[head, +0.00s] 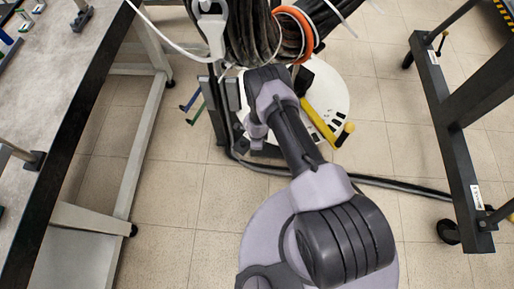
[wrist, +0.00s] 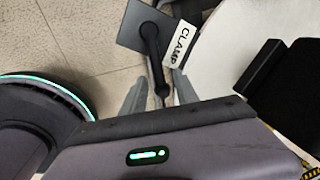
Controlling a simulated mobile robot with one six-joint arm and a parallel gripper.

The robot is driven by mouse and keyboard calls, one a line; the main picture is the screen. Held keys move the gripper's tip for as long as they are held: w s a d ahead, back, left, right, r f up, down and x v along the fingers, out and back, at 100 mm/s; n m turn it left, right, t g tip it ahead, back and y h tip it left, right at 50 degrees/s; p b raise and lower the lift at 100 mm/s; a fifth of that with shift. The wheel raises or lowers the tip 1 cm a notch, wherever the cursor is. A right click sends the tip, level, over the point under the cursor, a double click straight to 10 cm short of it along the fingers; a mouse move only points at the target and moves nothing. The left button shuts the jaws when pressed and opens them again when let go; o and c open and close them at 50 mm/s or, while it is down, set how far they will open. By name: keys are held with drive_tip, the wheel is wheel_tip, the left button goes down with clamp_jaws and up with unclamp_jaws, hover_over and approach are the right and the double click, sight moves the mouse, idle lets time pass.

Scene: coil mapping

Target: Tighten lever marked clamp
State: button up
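The black clamp lever (wrist: 153,58) shows in the wrist view, running down from a square dark plate (wrist: 132,26). A white label reading "CLAMP" (wrist: 181,44) sits just right of it. My gripper (wrist: 159,88) has its two grey fingers spread, one on each side of the lever's lower end. Gaps show between lever and fingers, so I see no grip on it. In the head view my arm covers the clamp lever, and my fingertips cannot be made out.
In the head view a white round base (head: 345,88) bears a yellow bar (head: 322,122). Dark cables hang above. A workbench (head: 60,110) stands left, a black wheeled frame (head: 450,150) right.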

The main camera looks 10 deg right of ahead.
drive_tip(key=shift+w+f+b, duration=0.1)
drive_tip(key=shift+f+b, duration=0.45)
drive_tip(key=shift+r, duration=0.1)
drive_tip(key=shift+c, duration=0.5)
clamp_jaws()
idle(0.6)
